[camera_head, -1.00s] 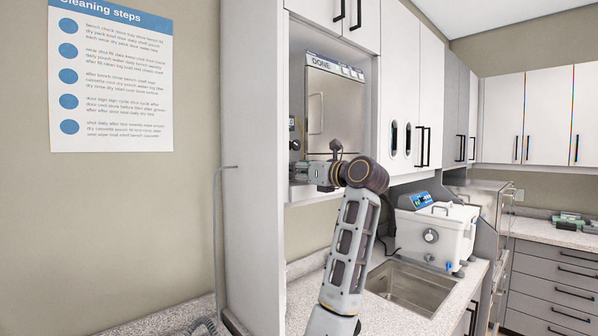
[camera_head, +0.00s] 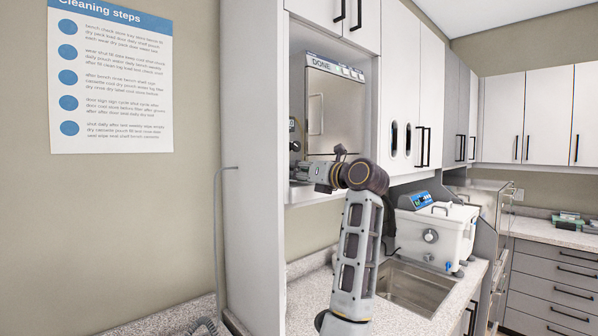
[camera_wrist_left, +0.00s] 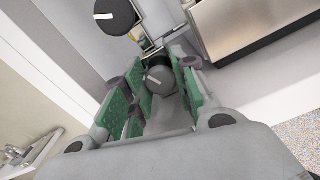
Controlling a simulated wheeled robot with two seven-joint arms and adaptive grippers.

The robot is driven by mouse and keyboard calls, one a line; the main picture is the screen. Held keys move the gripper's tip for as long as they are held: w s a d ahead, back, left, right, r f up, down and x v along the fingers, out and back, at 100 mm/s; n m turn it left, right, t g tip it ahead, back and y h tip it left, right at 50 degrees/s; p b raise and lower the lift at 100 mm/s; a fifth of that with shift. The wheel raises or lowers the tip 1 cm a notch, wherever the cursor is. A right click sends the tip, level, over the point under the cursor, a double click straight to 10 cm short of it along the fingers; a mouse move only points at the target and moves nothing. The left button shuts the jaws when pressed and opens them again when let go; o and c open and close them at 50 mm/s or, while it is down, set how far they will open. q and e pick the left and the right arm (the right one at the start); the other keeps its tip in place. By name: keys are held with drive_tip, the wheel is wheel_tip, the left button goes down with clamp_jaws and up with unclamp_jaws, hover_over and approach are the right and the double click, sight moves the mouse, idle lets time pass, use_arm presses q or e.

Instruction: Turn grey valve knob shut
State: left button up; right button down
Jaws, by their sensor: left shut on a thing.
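The grey valve knob (camera_wrist_left: 160,79) sits between the green-padded fingers of my left gripper (camera_wrist_left: 162,86) in the left wrist view. The gripper is shut on it, and the fingers hide its sides. Which way the knob is turned cannot be told. In the head view my left gripper (camera_head: 299,171) is at the lower left front of the autoclave (camera_head: 335,105) marked DONE, and the grasped knob is hard to make out there. My right gripper is not in view.
A second, dark knob (camera_wrist_left: 114,16) with a pale line is close by. A white cabinet side panel (camera_head: 254,160) stands just left of the gripper. Below are a sink (camera_head: 408,287) and a white bath unit (camera_head: 433,235) on the counter.

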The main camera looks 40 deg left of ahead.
use_arm(q)
drive_tip(key=shift+m, duration=0.6)
drive_tip(key=o, duration=1)
drive_tip(key=d, duration=1.2)
drive_tip(key=shift+s, duration=0.45)
